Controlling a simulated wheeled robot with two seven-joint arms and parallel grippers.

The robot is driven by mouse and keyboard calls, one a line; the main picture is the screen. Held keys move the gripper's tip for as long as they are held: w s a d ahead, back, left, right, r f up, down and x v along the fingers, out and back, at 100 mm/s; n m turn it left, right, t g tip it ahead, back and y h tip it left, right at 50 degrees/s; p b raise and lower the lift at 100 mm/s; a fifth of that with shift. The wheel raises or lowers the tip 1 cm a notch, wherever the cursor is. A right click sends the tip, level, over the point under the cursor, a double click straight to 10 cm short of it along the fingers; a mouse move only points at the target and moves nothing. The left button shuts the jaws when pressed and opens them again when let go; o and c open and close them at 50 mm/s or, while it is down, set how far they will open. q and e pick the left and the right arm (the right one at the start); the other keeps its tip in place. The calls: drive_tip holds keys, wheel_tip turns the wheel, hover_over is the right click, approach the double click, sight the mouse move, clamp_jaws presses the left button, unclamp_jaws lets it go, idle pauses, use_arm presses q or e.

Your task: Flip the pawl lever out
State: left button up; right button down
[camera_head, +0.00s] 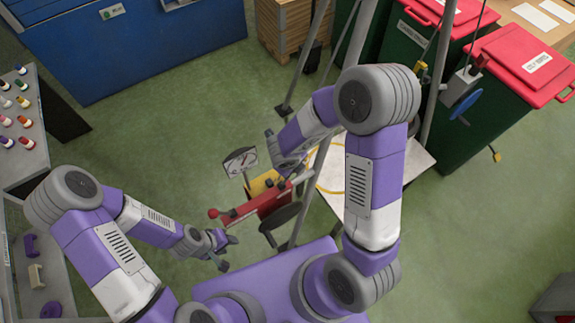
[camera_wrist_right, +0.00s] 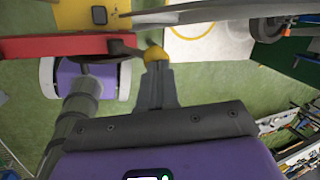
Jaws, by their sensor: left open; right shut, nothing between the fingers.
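In the right wrist view, a short dark lever with a yellow knob (camera_wrist_right: 155,53), which looks like the pawl lever, sticks out from the end of a red bar (camera_wrist_right: 55,47). My right gripper (camera_wrist_right: 154,70) is shut and empty. Its fingertips are right at the knob in that view; whether they touch it I cannot tell. In the head view the red winch body (camera_head: 262,201) stands near the centre, and the pawl lever cannot be made out there. My left gripper (camera_head: 228,252) is open and empty, below and left of the winch.
A red ball knob (camera_head: 213,213) ends a bar at the winch's left. A dial gauge (camera_head: 240,161) stands behind it. Grey tripod poles (camera_head: 311,55) rise around the winch. A pale board (camera_head: 412,150) lies to the right. Green floor is open at the left.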

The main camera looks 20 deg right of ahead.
drive_tip(key=shift+d, duration=0.15)
idle(0.3)
drive_tip(key=d+p+v, duration=0.3)
drive_tip(key=v, duration=0.9)
drive_tip(key=shift+a+r+p, duration=0.15)
drive_tip(key=shift+r+p, duration=0.2)
drive_tip(key=shift+r, duration=0.35)
drive_tip(key=shift+w, duration=0.1)
